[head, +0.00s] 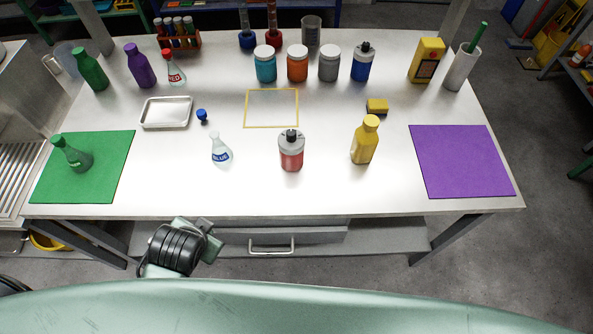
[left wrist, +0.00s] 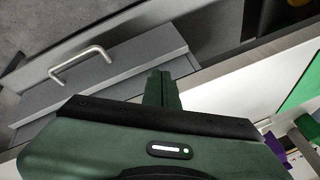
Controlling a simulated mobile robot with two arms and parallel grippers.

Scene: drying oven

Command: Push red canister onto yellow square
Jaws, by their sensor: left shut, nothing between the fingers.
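The red canister (head: 291,158), with a grey top and black cap, stands upright near the middle front of the table in the head view. The yellow square (head: 272,126) is an outline on the table behind it, apart from the canister and empty inside. My left gripper (head: 208,229) is low at the table's front edge, left of the canister and apart from it. In the left wrist view its fingers (left wrist: 163,88) are shut and empty. My right gripper is not in view.
A blue-labelled flask (head: 221,151) stands left of the canister, a yellow bottle (head: 365,140) right of it. A sponge (head: 377,106) lies right of the square, a tray (head: 142,125) to its left. Several jars (head: 297,65) stand behind. The strip between canister and square is clear.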

